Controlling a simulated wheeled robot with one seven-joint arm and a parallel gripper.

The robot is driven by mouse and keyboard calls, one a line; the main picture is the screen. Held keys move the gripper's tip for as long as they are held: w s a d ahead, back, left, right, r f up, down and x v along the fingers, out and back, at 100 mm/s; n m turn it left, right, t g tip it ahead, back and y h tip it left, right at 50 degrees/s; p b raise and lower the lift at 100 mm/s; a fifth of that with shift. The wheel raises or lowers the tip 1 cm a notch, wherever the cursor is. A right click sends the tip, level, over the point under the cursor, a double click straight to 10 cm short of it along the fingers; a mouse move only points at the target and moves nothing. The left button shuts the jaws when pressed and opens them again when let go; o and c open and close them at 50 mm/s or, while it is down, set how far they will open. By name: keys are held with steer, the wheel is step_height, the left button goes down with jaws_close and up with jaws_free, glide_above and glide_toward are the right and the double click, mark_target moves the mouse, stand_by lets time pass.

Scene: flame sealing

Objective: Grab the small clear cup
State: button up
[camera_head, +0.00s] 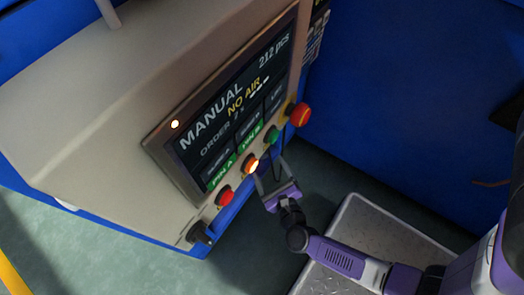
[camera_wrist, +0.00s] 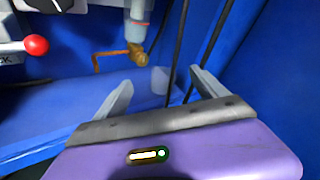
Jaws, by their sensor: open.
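My gripper (camera_head: 270,168) is open in front of the lower edge of the machine's control panel, near the lit button. In the wrist view its two fingers (camera_wrist: 161,78) are spread wide apart, with no object clearly held. A faint, pale see-through shape (camera_wrist: 159,82) shows between the fingertips in the wrist view. It may be the small clear cup, but its outline is too weak to be sure, and I cannot tell its distance. No cup can be made out in the head view.
The control panel (camera_head: 225,110) carries several buttons and a red knob (camera_head: 299,114). In the wrist view, a brass fitting (camera_wrist: 136,54) hangs from a pale pipe (camera_wrist: 139,22) beyond the fingers. A red ball lever (camera_wrist: 36,45) and dark cables (camera_wrist: 178,45) are nearby.

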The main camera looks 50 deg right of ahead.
mark_target(264, 156)
steer(key=w+d+f+m, duration=0.1)
steer(key=m, duration=0.1)
steer(key=w+d+f+m+g, duration=0.1)
steer(key=f+m, duration=0.1)
steer(key=w+f+m+g+h, duration=0.1)
steer(key=f+m, duration=0.1)
steer(key=m, duration=0.1)
steer(key=shift+w+d, duration=0.1)
steer(key=shift+d, duration=0.3)
steer(key=b+x, duration=0.1)
steer(key=x, duration=0.1)
steer(key=b+x, duration=0.1)
steer(key=x, duration=0.1)
steer(key=b+x, duration=0.1)
steer(key=x, duration=0.1)
steer(key=shift+w+d+f+b, duration=0.2)
steer(key=shift+f+b, duration=0.15)
steer(key=shift+b, duration=0.05)
steer(key=shift+w+d, duration=0.25)
steer(key=shift+c, duration=0.2)
steer(key=c, duration=1.4)
steer(key=shift+o, duration=0.2)
steer(key=shift+r, duration=0.1)
